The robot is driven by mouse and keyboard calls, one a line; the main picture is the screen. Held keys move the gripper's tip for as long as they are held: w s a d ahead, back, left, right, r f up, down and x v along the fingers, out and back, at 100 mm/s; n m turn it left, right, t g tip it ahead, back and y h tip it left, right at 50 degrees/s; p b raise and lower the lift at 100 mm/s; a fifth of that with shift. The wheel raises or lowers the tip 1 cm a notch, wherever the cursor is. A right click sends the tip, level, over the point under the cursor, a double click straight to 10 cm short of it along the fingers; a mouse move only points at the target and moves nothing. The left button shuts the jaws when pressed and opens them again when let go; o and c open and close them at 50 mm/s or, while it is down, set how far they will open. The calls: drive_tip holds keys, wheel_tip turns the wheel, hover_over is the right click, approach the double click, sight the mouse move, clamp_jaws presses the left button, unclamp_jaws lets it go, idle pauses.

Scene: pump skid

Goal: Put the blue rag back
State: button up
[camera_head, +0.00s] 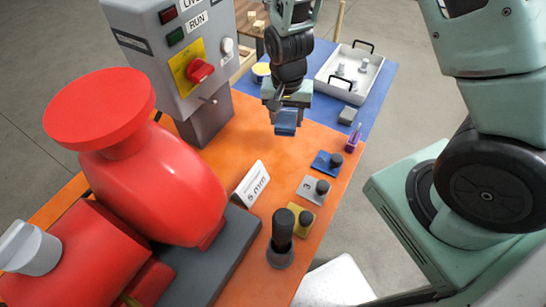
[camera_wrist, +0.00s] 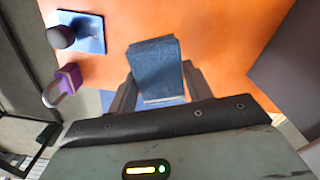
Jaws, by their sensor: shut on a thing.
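My gripper (camera_head: 287,104) is shut on the blue rag (camera_head: 285,122), a small folded dark blue block, and holds it over the orange bench top. In the wrist view the rag (camera_wrist: 155,60) sticks out between the two fingers of my gripper (camera_wrist: 158,80). The rag's lower part is hidden between the fingers. I cannot tell how high it is above the bench. A blue mat (camera_head: 383,88) lies at the far end of the bench, behind the gripper.
A white tray (camera_head: 322,77) with handles stands on the mat. A purple padlock (camera_head: 354,137) and coloured plates with black knobs, such as the blue one (camera_head: 324,160), line the right edge. A red pump (camera_head: 155,185) and a grey control box (camera_head: 180,60) stand left.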

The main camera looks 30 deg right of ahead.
sight(273, 156)
drive_tip(key=a+m, duration=0.1)
drive_tip(key=s+a+r+m, duration=0.1)
drive_tip(key=a, duration=0.1)
drive_tip(key=s+a+r+m, duration=0.1)
drive_tip(key=m, duration=0.1)
drive_tip(key=shift+a+r, duration=0.15)
drive_tip(key=shift+a, duration=0.05)
drive_tip(key=shift+m, duration=0.3)
drive_tip(key=shift+s+a+f, duration=0.15)
drive_tip(key=shift+f, duration=2.25)
drive_tip(key=shift+s+a+f, duration=0.1)
drive_tip(key=shift+f, duration=2.3)
drive_tip(key=shift+f, duration=0.15)
drive_tip(key=o, duration=0.9)
drive_tip(key=shift+o, duration=0.2)
